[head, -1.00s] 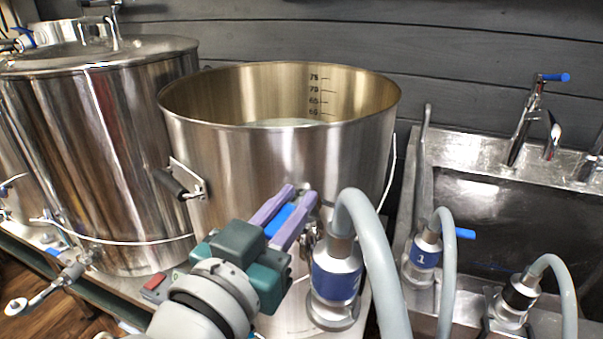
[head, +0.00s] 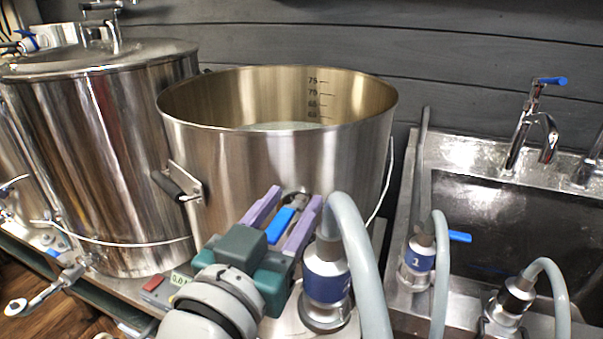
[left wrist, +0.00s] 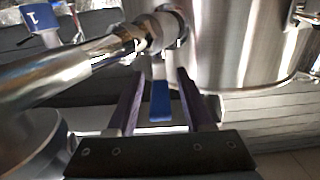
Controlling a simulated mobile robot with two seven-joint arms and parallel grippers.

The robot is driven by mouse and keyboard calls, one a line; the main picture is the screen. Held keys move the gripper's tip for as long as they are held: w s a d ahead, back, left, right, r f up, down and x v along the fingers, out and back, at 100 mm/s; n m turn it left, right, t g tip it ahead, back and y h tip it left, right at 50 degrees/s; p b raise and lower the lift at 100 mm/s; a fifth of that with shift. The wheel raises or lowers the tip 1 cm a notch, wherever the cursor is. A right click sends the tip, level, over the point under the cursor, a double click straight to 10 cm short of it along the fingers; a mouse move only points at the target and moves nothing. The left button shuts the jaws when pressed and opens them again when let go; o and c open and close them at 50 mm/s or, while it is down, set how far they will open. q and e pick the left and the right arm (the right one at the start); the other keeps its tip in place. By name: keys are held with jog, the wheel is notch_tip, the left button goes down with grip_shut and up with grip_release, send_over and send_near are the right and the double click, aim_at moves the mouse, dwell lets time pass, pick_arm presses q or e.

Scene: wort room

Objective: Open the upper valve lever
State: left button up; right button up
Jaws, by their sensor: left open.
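The blue valve lever (head: 281,224) is low on the front of the open steel pot (head: 255,165). It points toward me from the metal valve (head: 296,198). My left gripper (head: 293,199) is open, with one purple finger on each side of the lever. In the left wrist view the blue lever (left wrist: 159,103) hangs between the fingers of the left gripper (left wrist: 160,76), with a visible gap on both sides. The valve body is partly hidden behind the fingers in the head view. My right gripper is out of view.
A grey hose with a blue-banded fitting (head: 326,275) stands close to the right of my left gripper. A lidded steel kettle (head: 115,150) is at the left. A sink (head: 500,215) with a blue-handled tap (head: 535,105) is at the right.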

pick_arm(q)
jog(key=p+v, duration=0.1)
jog(key=v, duration=0.9)
